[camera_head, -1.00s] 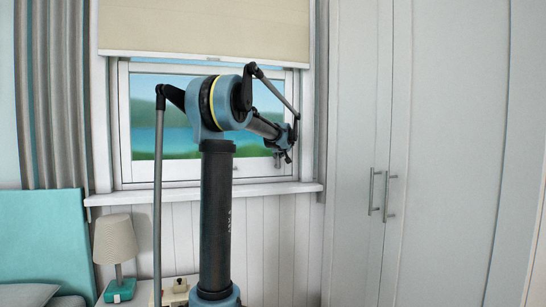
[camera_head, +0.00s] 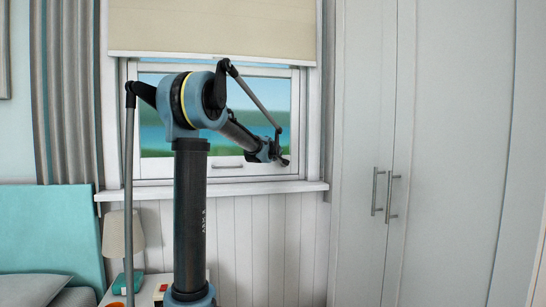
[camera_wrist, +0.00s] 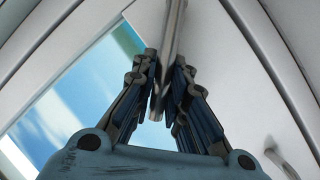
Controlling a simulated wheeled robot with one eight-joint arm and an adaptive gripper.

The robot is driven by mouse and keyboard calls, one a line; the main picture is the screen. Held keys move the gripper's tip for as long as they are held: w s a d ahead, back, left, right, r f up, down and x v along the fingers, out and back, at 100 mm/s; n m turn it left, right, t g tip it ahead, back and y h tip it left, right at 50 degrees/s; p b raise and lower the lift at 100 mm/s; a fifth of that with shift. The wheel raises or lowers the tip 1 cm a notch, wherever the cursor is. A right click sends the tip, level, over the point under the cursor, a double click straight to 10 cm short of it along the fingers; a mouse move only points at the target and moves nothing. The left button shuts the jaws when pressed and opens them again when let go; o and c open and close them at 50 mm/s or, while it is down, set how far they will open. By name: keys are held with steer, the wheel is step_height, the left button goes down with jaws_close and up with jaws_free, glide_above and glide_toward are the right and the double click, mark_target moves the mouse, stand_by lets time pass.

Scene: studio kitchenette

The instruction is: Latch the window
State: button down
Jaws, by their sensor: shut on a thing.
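The window (camera_head: 225,166) is straight ahead, its white sash resting in or close to its frame; I cannot tell whether it is fully closed. My gripper (camera_head: 284,161) is at the lower right of the sash. In the wrist view my gripper (camera_wrist: 163,95) is shut on a slim metal handle (camera_wrist: 174,28), which runs up between the fingers. The fingers hide its lower part, and my gripper hides it in the head view. A small pull handle (camera_head: 228,166) sits on the bottom rail and appears as a curved bar (camera_wrist: 282,163) in the wrist view.
A cream blind (camera_head: 212,28) covers the window's top. The sill (camera_head: 260,189) juts out below. A tall wardrobe (camera_head: 450,140) stands right. A bed (camera_head: 45,235), lamp (camera_head: 118,232) and bedside table (camera_head: 150,287) are at lower left.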

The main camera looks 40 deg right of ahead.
steer(key=shift+w+a+f+n+h, duration=0.3)
steer(key=shift+w+a+f+n, duration=0.15)
steer(key=shift+a+n, duration=0.1)
steer(key=c, duration=1.6)
jaws_free()
steer(key=shift+s+d, duration=0.1)
steer(key=shift+r, duration=0.1)
steer(key=shift+s, duration=0.15)
steer(key=shift+s+a, duration=0.15)
steer(key=shift+a, duration=0.1)
steer(key=v, duration=0.7)
steer(key=shift+a, duration=0.2)
